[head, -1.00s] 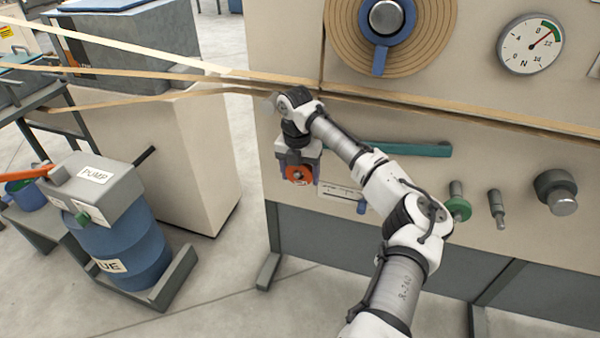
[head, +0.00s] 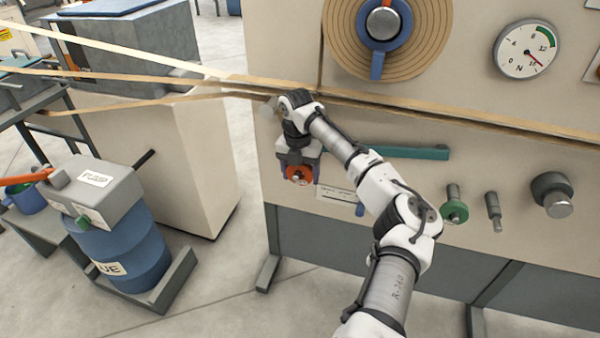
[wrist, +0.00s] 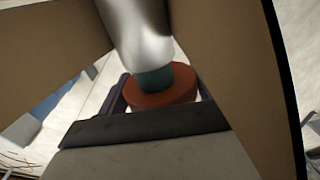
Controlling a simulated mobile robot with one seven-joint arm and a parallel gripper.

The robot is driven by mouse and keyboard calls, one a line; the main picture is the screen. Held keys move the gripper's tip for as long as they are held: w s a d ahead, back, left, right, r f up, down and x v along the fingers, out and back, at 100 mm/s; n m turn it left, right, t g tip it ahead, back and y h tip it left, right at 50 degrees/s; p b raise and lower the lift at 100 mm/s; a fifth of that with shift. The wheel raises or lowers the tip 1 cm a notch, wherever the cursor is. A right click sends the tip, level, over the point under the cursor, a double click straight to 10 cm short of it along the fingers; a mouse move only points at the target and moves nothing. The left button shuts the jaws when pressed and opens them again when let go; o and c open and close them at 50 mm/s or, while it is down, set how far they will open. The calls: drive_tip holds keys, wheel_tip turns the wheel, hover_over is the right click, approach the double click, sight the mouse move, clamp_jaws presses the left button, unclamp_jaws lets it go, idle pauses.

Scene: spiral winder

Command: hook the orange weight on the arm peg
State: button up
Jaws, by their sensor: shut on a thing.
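The orange weight (head: 299,174) is a round disc held low in front of the cream machine panel. My gripper (head: 298,172) points down and is shut on it. In the wrist view the orange disc (wrist: 165,88) sits between the dark fingers. The teal arm (head: 420,152) runs along the panel to the right, and its left part is hidden behind my arm. A teal end (wrist: 152,78) shows over the orange disc in the wrist view, below a shiny metal cylinder (wrist: 145,35). The arm peg is not clearly seen, and I cannot tell whether the weight touches it.
Tan strips (head: 400,108) cross the panel just above my gripper. A green-collared knob (head: 454,210) and other knobs stick out at right. A gauge (head: 526,50) and a wound reel (head: 350,45) are above. A blue pump drum (head: 120,245) stands at left.

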drive_tip(key=shift+w, duration=0.15)
drive_tip(key=o, duration=1.5)
drive_tip(key=shift+w, duration=0.1)
drive_tip(key=shift+o, duration=0.2)
